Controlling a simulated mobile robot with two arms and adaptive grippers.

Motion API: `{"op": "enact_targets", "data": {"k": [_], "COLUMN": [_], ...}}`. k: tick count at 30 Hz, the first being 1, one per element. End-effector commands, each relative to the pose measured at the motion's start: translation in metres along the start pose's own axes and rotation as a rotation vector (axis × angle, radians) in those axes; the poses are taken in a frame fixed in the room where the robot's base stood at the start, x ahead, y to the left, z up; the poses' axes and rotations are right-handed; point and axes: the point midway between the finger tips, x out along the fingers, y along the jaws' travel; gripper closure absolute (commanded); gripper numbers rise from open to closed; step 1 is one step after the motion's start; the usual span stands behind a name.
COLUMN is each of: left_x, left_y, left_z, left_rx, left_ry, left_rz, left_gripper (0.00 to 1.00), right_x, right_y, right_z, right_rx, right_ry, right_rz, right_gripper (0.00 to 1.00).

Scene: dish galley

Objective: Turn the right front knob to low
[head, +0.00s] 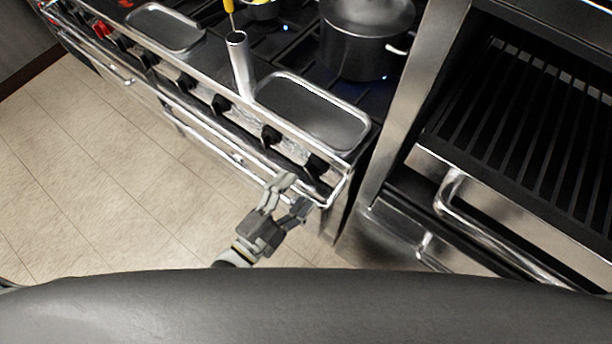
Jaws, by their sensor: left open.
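I cannot read any markings, so the knobs' settings are unclear. My left gripper (293,194) is open and empty, close in front of the stove's front rail, just below and left of the rightmost knob in the picture. No contact with the knob shows. My right gripper is not in view.
A metal tray (312,110) lies on the stove's front right, beside an upright metal cylinder (240,62). A dark pot (365,40) stands behind, with a small blue flame near it. A grill unit with a handle (450,190) stands right. Tiled floor (110,170) is clear.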

Motion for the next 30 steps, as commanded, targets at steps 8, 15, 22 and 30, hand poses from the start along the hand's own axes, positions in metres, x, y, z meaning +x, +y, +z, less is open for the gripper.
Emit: {"op": "enact_targets", "data": {"k": [8, 15, 22, 30], "left_x": [-0.047, -0.058, -0.058, -0.058], "left_y": [0.001, 0.000, 0.000, 0.000], "left_z": [0.000, 0.000, 0.000, 0.000], "left_rx": [-0.002, -0.002, -0.001, -0.001], "left_ry": [-0.001, 0.001, 0.001, 0.001], "left_rz": [0.000, -0.001, -0.001, -0.001], "left_gripper": [0.33, 0.33, 0.33, 0.33], "right_x": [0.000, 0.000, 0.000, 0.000], "right_y": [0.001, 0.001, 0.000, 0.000], "right_z": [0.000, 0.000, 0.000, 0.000], "right_rx": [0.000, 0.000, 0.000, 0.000], "right_ry": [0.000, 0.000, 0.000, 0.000], "right_rz": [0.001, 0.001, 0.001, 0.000], "right_gripper": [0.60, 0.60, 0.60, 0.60]}}
